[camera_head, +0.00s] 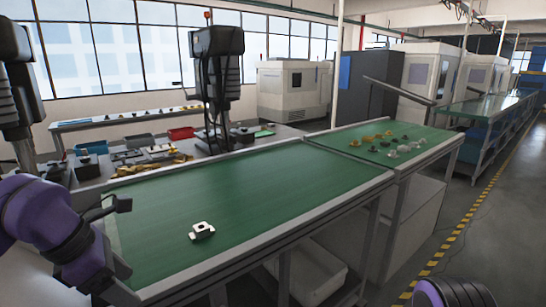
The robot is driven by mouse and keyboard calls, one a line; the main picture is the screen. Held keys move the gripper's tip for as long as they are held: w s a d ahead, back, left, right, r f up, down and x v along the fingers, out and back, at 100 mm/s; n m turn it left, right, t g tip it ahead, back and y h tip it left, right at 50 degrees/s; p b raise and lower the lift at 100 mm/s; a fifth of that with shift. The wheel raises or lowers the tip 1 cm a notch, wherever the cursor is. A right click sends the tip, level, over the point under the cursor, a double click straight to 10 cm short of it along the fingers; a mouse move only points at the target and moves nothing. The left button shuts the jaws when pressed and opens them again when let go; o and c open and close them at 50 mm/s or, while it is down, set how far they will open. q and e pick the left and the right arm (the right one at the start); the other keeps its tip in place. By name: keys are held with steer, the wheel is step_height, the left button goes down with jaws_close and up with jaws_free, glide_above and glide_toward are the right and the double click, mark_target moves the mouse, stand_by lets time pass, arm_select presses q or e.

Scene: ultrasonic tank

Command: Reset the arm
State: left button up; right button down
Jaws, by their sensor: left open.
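My left arm comes in from the left, purple, with its left gripper (122,236) over the left end of the green-topped table (255,185). The left gripper is open, with a dark finger showing at its upper side. Nothing shows between its fingers. A small white and dark part (202,230) sits on the green top, to the right of the left gripper and apart from it. My right arm (452,292) shows only as a purple piece at the bottom right edge. Its gripper is out of view.
Several small yellow, dark and pale parts (392,146) lie on the further green table. Behind the near table is a bench with a red bin (181,133), trays and a dark machine (217,75). Most of the near green top is bare.

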arm_select(q)
steer(key=s+a+f+m+y, duration=0.1)
steer(key=a+f+m+y, duration=0.3)
steer(key=f, duration=0.9)
steer(key=s+f+m+y, duration=0.15)
steer(key=f+y, duration=0.35)
steer(key=f, duration=0.9)
steer(key=s+f+m+h, duration=0.1)
steer(key=s+f+m, duration=1.1)
steer(key=s+f, duration=0.3)
steer(key=s, duration=0.3)
steer(key=shift+a+f+t+h, duration=0.25)
steer(key=shift+a+t+h, duration=0.05)
steer(key=shift+h, duration=0.1)
steer(key=shift+s, duration=0.1)
